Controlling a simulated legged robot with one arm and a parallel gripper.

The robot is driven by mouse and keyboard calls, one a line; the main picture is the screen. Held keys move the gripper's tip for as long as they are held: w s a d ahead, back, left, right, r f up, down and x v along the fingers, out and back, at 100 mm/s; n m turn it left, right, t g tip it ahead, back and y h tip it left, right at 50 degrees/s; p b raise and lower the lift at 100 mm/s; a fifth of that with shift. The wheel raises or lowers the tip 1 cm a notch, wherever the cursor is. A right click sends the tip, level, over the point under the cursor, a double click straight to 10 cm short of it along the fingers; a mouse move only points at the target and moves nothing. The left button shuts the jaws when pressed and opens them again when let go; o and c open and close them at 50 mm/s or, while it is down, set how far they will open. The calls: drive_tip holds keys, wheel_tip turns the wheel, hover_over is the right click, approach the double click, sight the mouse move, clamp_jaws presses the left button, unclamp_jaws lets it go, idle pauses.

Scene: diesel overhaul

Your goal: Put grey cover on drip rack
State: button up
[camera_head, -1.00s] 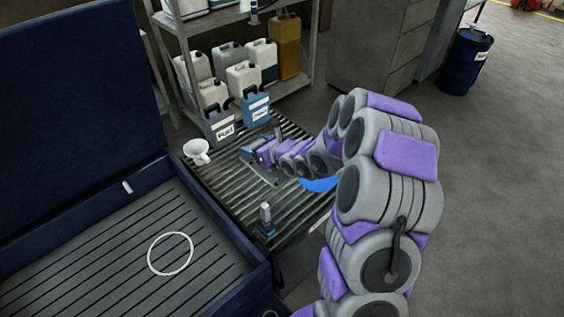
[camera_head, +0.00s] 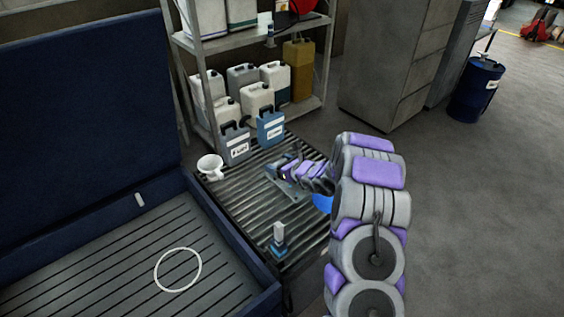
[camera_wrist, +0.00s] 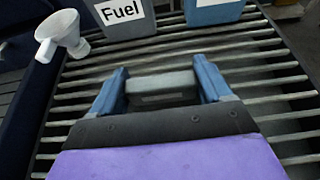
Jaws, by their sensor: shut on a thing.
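The slatted metal rack (camera_head: 238,205), which looks like the drip rack, stands right of the blue parts washer, and its bars (camera_wrist: 250,70) fill much of the wrist view. My gripper (camera_head: 275,172) is over the rack's far part. In the wrist view, its two blue fingers (camera_wrist: 160,85) are shut on a flat grey block (camera_wrist: 160,82), apparently the grey cover. The cover sits between the fingers, low over or on the bars; I cannot tell whether it touches them. My arm hides the rack's right side.
A white funnel (camera_head: 210,167) stands at the rack's left edge. A grey Fuel canister (camera_head: 235,146) and a blue canister (camera_head: 270,128) stand at its far end. A small blue-and-grey item (camera_head: 279,238) stands on the near bars. The open washer (camera_head: 90,255) holds a white ring (camera_head: 178,270).

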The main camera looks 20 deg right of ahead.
drive_tip(key=w+d, duration=0.2)
drive_tip(key=w, duration=0.1)
drive_tip(key=w+d, duration=0.1)
drive_tip(key=w, duration=0.1)
drive_tip(key=shift+d+f, duration=0.3)
drive_tip(key=shift+d, duration=0.1)
drive_tip(key=shift+w+a, duration=0.25)
drive_tip(key=shift+w, duration=0.2)
wheel_tip(320, 180, down, 4)
drive_tip(key=shift+a+r+b, duration=0.1)
drive_tip(key=shift+r+b, duration=0.15)
drive_tip(key=shift+b, duration=0.4)
drive_tip(key=shift+d, duration=0.25)
drive_tip(key=o, duration=1.1)
drive_tip(key=shift+s, duration=0.1)
drive_tip(key=o, duration=0.3)
drive_tip(key=shift+a, duration=0.2)
